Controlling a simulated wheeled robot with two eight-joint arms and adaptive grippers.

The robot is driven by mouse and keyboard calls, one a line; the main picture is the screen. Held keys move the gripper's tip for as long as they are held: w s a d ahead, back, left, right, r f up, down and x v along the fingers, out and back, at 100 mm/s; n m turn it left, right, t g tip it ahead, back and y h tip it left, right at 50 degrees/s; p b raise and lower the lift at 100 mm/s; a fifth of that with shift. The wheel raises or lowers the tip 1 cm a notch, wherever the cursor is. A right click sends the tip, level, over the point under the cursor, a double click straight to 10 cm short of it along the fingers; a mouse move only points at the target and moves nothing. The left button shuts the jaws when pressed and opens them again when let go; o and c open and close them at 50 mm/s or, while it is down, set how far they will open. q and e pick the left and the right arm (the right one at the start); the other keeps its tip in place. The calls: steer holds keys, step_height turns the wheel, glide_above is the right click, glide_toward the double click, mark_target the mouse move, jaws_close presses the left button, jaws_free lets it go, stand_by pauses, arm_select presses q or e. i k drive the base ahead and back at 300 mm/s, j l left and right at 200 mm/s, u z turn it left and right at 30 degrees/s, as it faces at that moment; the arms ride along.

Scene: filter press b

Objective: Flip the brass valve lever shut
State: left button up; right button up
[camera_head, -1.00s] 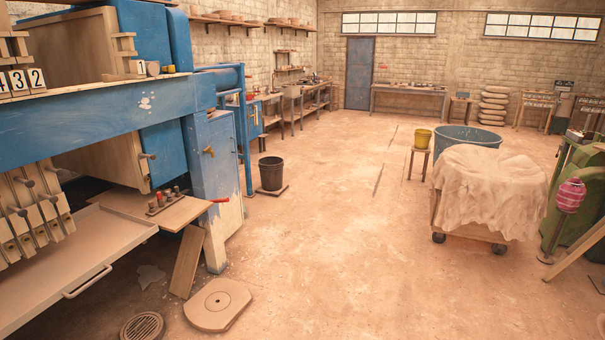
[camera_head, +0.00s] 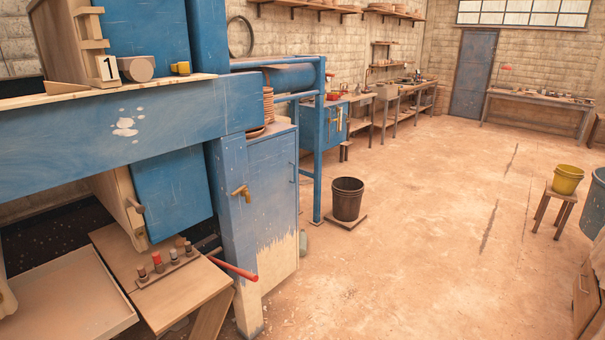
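A small brass valve lever (camera_head: 241,192) shows on the front of the blue post of the filter press (camera_head: 130,130), left of the middle of the view. It juts out from the post, beside a blue cabinet door (camera_head: 272,205). It is too small to tell exactly how its handle is set. Neither of my grippers is in view, and nothing is seen touching the lever.
A red-handled bar (camera_head: 232,268) sticks out below the lever. A wooden shelf (camera_head: 190,290) with several small bottles juts out at lower left. A stool (camera_head: 553,212) holds a yellow pail. The middle floor is clear.

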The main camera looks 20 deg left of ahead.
mark_target(243, 187)
steer(key=i+z, duration=0.2)
steer(key=i, duration=0.9)
steer(key=i+u, duration=0.45)
steer(key=i+l+u, duration=0.1)
steer(key=u, duration=0.35)
steer(key=i+u, duration=0.2)
steer(key=u, duration=0.2)
steer(key=i+u, duration=0.2)
steer(key=u, duration=0.25)
steer(key=i+l+u, duration=0.1)
steer(key=u, duration=0.3)
steer(key=i+l+u, duration=0.2)
steer(key=u, duration=0.2)
steer(key=l+u, duration=0.1)
steer(key=l, duration=0.5)
steer(key=i, duration=0.05)
